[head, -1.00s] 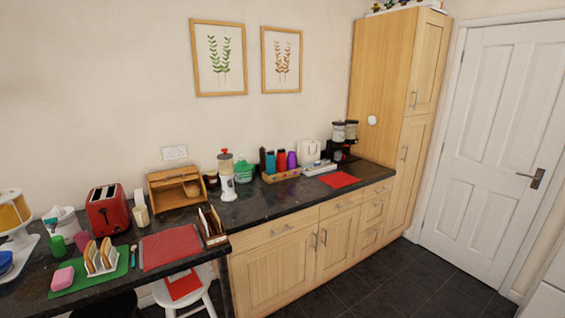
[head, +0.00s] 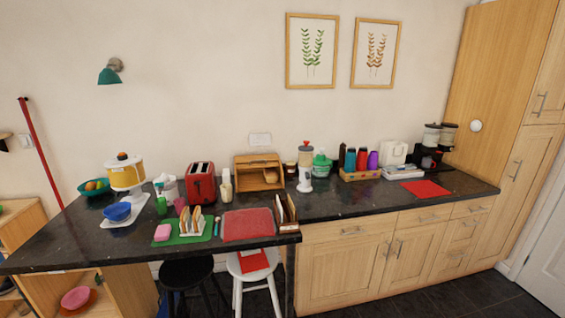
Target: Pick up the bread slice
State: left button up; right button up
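Several brown-edged bread slices (head: 196,217) stand upright in a white rack (head: 188,229). The rack sits on a green mat (head: 170,240) on the dark counter, left of the middle of the head view. A pink block (head: 162,232) lies on the mat to the left of the rack. Neither of my grippers shows in the head view.
A red toaster (head: 201,184) stands behind the rack. A red mat (head: 248,224) lies to the right, with a wooden bread box (head: 258,173) behind it. A black stool (head: 187,272) and a white stool (head: 254,268) stand under the counter's front edge. Bare counter (head: 80,232) lies at the left.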

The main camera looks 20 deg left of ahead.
aim_at(197, 213)
jog(key=u, duration=1.4)
jog(key=i+j+z, duration=0.15)
jog(key=k+l, duration=0.05)
